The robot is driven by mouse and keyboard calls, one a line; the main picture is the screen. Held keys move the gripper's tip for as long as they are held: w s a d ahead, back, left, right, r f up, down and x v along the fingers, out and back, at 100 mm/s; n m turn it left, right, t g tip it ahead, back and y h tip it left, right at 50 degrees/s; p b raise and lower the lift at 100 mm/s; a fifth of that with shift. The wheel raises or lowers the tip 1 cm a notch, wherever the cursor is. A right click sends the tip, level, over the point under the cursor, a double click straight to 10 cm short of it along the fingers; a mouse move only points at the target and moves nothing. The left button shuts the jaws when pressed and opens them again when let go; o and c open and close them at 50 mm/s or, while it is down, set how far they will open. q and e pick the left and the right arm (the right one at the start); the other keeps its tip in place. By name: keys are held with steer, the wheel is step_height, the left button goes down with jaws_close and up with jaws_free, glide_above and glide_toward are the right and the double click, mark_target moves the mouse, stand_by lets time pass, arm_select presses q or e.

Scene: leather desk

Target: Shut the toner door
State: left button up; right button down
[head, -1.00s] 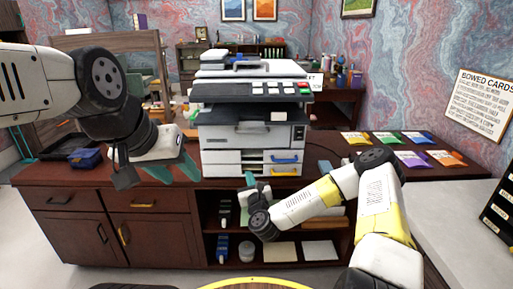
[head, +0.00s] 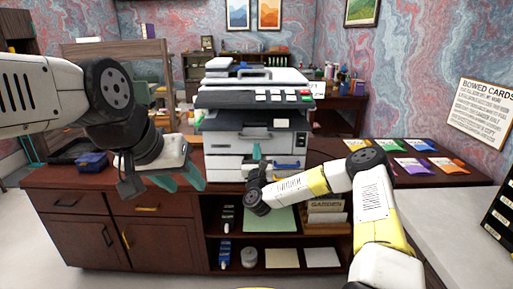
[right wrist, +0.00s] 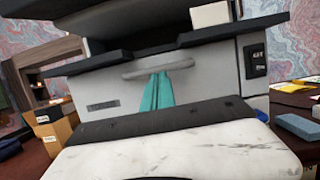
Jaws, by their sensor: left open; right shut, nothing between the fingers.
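The printer (head: 222,165) stands on the wooden desk. Its toner door (head: 226,143) is the light grey front panel below the dark output opening; the door also fills the middle of the right wrist view (right wrist: 215,85), with a grey handle bar along its upper part. I cannot tell exactly how far the door leans out. My right gripper (head: 257,152) is shut and empty, fingers pointing up in front of the panel; its teal fingertips (right wrist: 159,76) show just below the handle bar. I cannot tell whether they touch. My left gripper (head: 180,183) is open and empty, left of the printer.
Open shelves below hold bottles and paper.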

steer(key=shift+x, duration=0.95)
